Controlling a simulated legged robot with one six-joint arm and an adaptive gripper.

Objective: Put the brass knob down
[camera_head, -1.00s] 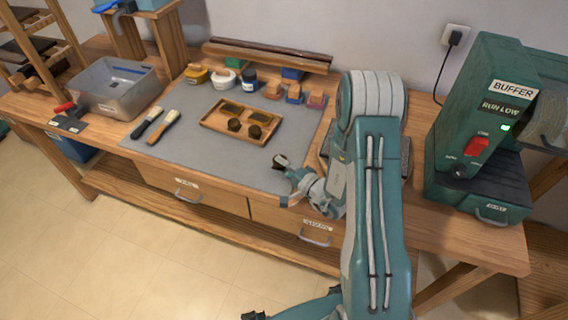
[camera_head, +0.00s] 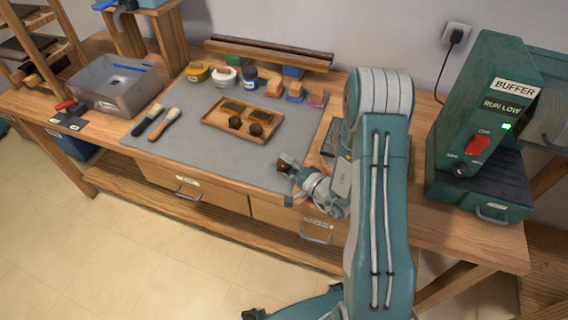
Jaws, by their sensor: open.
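A small wooden tray (camera_head: 211,124) on the grey mat holds two round, dark brass-coloured knobs, a left knob (camera_head: 235,122) and a right knob (camera_head: 256,129). Two flat dark plates (camera_head: 233,106) lie behind them. My gripper (camera_head: 287,164) is open over the right front part of the mat, to the right of and in front of the tray, apart from it. A small dark brown patch shows at the fingertips. It is too small to tell whether it is a knob touching the mat or part of the fingers.
Two brushes (camera_head: 158,122) lie left of the tray. Several small pots and blocks (camera_head: 225,77) stand behind it. A grey bin (camera_head: 115,88) stands at left and the green buffer machine (camera_head: 480,140) at right. The grey mat (camera_head: 200,160) is bare in front of the tray.

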